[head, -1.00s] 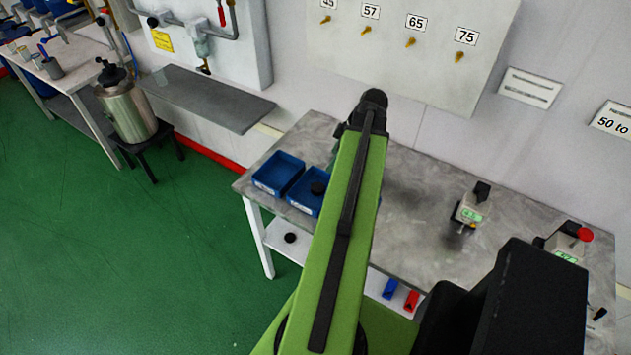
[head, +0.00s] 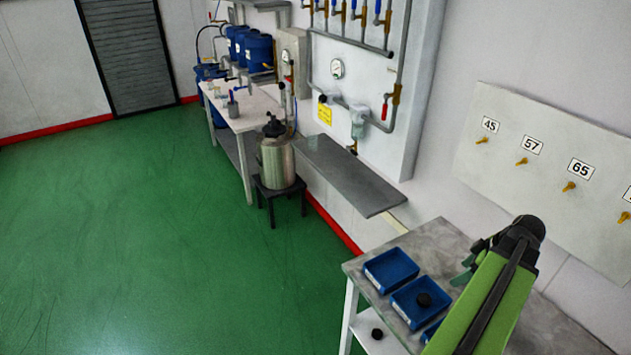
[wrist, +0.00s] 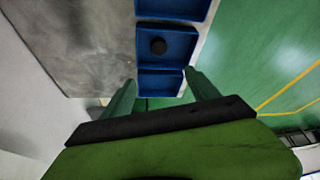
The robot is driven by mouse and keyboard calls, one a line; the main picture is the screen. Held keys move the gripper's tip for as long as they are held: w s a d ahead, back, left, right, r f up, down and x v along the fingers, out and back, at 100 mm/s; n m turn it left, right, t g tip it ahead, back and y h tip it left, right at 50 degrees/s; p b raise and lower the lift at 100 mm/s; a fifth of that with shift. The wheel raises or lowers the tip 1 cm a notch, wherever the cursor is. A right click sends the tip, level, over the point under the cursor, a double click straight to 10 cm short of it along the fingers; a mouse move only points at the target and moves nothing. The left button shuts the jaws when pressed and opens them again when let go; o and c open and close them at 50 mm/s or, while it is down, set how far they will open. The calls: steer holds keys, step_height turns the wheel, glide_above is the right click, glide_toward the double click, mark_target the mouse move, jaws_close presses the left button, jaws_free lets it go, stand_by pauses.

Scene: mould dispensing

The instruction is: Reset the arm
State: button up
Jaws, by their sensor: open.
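My green arm reaches over the grey table (head: 432,236) at the lower right of the head view. My gripper (head: 462,270) is at its end, beside the blue trays. In the wrist view my gripper (wrist: 160,88) has its two green fingers wide apart, with nothing between them. The middle blue tray (head: 408,312) holds a round black piece (head: 424,299). The far blue tray (head: 388,262) looks empty in the head view. The third tray is partly hidden by my arm.
Another black piece (head: 377,334) lies on the table's lower shelf. A steel pressure pot (head: 279,160) stands on a black stool left of a grey wall shelf (head: 345,174). A white panel with numbered hooks (head: 545,150) hangs behind my arm. The green floor (head: 150,240) at left is clear.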

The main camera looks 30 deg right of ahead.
steer(key=w+a+f+n+g+y+b, duration=0.1)
steer(key=w+a+f+n+b, duration=0.25)
steer(key=w+a, duration=0.85)
steer(key=w+a+f+n+g+y+b, duration=0.15)
steer(key=w+a+n, duration=0.25)
steer(key=w+a, duration=0.85)
steer(key=w+a+f+m+h+b, duration=0.1)
steer(key=a+f+m, duration=0.1)
steer(key=a, duration=0.7)
steer(key=w+a+f+m+g+h+b, duration=0.1)
steer(key=w+a+m, duration=0.1)
steer(key=a+m, duration=0.3)
steer(key=w+a+f+m+g+h+b, duration=0.1)
steer(key=a+m, duration=0.3)
steer(key=a, duration=0.9)
steer(key=shift+w+f+h+b, duration=0.15)
steer(key=shift+f+h+b, duration=0.3)
steer(key=shift+f, duration=0.4)
steer(key=shift+d, duration=0.1)
